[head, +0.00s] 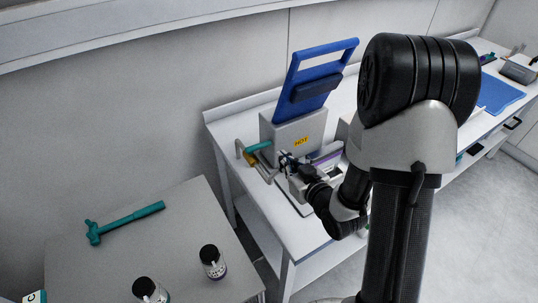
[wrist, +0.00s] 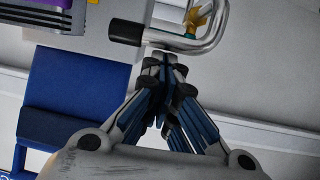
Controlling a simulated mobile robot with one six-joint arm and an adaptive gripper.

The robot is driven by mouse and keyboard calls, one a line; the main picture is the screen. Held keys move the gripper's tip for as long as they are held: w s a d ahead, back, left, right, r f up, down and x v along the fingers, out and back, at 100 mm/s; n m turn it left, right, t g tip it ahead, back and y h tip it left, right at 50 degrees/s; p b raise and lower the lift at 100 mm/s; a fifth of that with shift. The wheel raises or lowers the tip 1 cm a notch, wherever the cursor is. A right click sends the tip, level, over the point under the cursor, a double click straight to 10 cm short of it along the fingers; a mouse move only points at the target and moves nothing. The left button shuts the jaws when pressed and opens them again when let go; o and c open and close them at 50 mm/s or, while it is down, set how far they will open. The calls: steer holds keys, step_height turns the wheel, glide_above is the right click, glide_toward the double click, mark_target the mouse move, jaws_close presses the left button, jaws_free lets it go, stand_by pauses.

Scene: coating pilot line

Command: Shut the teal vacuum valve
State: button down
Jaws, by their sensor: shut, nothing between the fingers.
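The teal valve handle (head: 258,146) sticks out to the left of a grey box with a HOT label, above a small yellow part (head: 251,159). In the wrist view a yellow piece (wrist: 197,18) with a little teal (wrist: 190,31) shows at the top edge, inside a bent metal bar (wrist: 213,38). My gripper (head: 285,157) is at the front left of the box, right of and slightly below the teal handle. In the wrist view my gripper (wrist: 165,58) is shut and empty, its tips close to the bar; contact cannot be told.
The grey box (head: 300,131) carries a raised blue frame (head: 312,80). A black bar end (wrist: 126,32) lies beside my fingertips. On the left table are a teal hammer-shaped tool (head: 125,222) and two black-capped bottles (head: 212,262) (head: 150,290). A blue mat (head: 498,94) lies far right.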

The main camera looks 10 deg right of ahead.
mark_target(258, 147)
steer(key=shift+w+a+f+b, duration=0.15)
steer(key=shift+w+f+b, duration=0.3)
steer(key=shift+b, duration=1.8)
steer(key=shift+w+r+b, duration=0.1)
steer(key=shift+b, duration=0.45)
steer(key=b+x, duration=0.1)
steer(key=x, duration=0.8)
steer(key=shift+r, duration=0.2)
steer(key=shift+w+b, duration=0.5)
